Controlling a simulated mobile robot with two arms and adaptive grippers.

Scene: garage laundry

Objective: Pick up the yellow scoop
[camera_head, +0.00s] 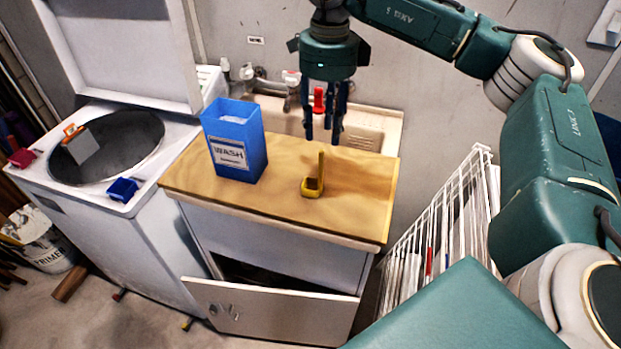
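The yellow scoop (312,186) stands on the wooden counter top, right of the blue box, with its thin handle pointing up. My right gripper (325,138) hangs pointing down behind and above the scoop, near the sink. Its dark fingers are apart, with a gap between them, and they do not touch the scoop. A red-topped thing shows between or behind the fingers; I cannot tell its exact depth. My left gripper is not in view.
A blue box labelled WASH (235,140) stands left of the scoop on the wooden counter (368,190). An open top-loading washer (110,145) with small scoops on its rim is at left. A cabinet door (270,310) hangs open below. A white wire rack (440,235) stands at right.

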